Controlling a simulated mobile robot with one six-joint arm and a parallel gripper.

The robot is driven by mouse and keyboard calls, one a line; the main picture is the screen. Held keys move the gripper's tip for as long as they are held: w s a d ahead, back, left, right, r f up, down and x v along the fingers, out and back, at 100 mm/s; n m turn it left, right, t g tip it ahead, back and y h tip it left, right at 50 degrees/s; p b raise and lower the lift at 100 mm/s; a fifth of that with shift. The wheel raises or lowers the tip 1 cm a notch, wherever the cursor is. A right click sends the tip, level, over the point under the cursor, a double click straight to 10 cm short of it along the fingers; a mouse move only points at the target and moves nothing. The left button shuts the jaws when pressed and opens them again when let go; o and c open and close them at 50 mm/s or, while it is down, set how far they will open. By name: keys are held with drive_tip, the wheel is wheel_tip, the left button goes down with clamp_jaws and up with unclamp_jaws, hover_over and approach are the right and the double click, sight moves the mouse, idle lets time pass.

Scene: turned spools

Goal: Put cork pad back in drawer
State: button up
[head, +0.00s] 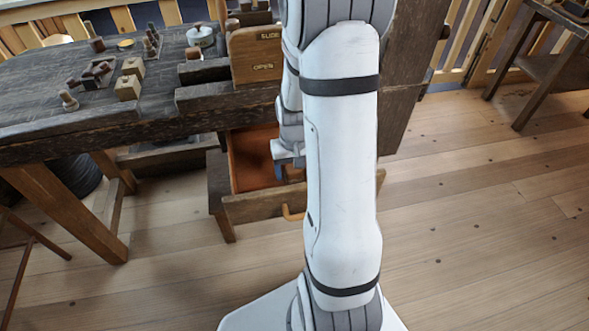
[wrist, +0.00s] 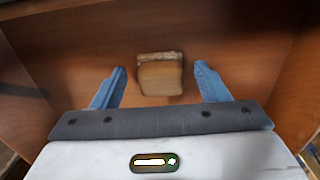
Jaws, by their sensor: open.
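The cork pad (wrist: 161,79) shows in the wrist view as a small tan block with a speckled far edge. It appears to lie on the reddish-brown floor of the open drawer (wrist: 235,60). My gripper (wrist: 160,68) is open, with one blue finger on each side of the pad and a visible gap to both. In the head view the drawer (head: 252,207) is pulled out under the bench, and my gripper (head: 279,172) reaches down into it. My arm hides the drawer's right part, and the pad does not show there.
The drawer's side walls stand left and right of my gripper. A wooden board reading "OPEN" (head: 256,55) stands above on the workbench (head: 50,100), which holds turned pieces. The floor (head: 470,220) to the right is clear.

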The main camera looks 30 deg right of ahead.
sight(294, 170)
wheel_tip(294, 170, up, 12)
drive_tip(key=p, duration=0.2)
drive_tip(key=s+a+r+n+t, duration=0.2)
drive_tip(key=s+a+r+n, duration=0.1)
drive_tip(key=s+a+r, duration=0.5)
drive_tip(key=s+a, duration=0.3)
drive_tip(key=a, duration=0.1)
drive_tip(key=shift+s+r, duration=0.25)
drive_tip(key=shift+s, duration=0.1)
drive_tip(key=shift+a+r, duration=0.1)
